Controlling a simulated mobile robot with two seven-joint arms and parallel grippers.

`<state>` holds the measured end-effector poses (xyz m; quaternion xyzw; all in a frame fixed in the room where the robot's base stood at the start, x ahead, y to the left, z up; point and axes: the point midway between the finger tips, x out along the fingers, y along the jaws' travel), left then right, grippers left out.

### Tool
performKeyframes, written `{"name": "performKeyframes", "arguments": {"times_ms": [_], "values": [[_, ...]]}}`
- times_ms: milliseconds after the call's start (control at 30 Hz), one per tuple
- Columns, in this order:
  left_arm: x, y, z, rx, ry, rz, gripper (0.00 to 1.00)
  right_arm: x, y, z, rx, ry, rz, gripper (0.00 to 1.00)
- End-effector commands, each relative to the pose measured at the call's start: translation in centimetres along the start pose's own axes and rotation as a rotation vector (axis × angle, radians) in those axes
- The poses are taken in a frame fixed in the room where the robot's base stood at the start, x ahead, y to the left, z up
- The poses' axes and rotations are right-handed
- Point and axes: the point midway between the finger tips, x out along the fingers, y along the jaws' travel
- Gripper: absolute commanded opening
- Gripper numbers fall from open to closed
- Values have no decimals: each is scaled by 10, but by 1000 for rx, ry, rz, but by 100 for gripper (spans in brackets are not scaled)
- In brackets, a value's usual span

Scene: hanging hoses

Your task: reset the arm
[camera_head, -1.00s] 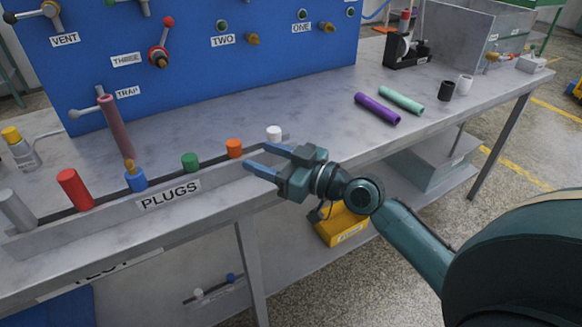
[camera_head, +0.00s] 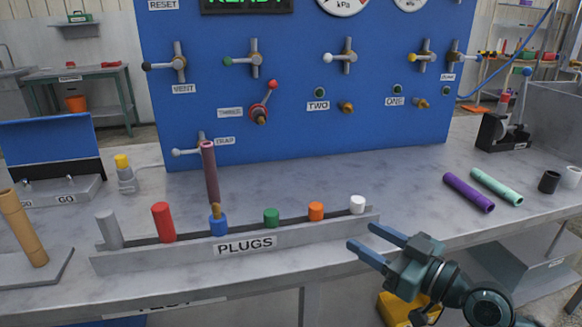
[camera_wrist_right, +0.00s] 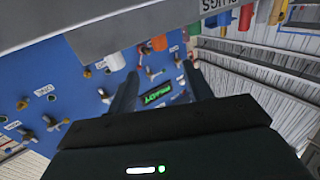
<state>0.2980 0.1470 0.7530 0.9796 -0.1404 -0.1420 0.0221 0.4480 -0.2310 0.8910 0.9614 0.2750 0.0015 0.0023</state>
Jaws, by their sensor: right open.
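My right gripper (camera_head: 369,243) is open and empty in the head view, in front of the bench's front edge and just right of the PLUGS rack (camera_head: 170,258). Its two blue fingers point left, near the white plug (camera_head: 357,204) but apart from it. In the right wrist view the two dark fingers (camera_wrist_right: 160,88) stand apart with nothing between them, and the image is turned over. My left gripper is not in view.
The rack holds several plugs, including a red one (camera_head: 163,222) and a green one (camera_head: 271,217). A purple tube (camera_head: 468,193) and a mint tube (camera_head: 497,187) lie at right on the bench (camera_head: 400,185). A tan jointed tube (camera_head: 22,228) stands at far left. The bench middle is clear.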

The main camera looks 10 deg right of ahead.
Motion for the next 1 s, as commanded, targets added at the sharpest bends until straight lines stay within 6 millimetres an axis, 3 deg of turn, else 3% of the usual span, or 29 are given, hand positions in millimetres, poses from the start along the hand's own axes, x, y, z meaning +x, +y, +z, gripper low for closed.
{"name": "performKeyframes", "arguments": {"times_ms": [167,300,500,767,833,1000], "values": [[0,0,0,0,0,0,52,-9,-24,39,37,-54,31,50],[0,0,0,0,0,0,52,-28,-64,88,83,-130,94,50],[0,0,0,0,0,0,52,-57,-113,123,119,-205,180,50],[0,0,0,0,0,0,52,-86,-154,138,139,-269,274,50],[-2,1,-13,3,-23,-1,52,-83,-152,123,130,-288,271,50],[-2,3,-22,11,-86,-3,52,-80,-152,115,129,-352,267,50]]}}
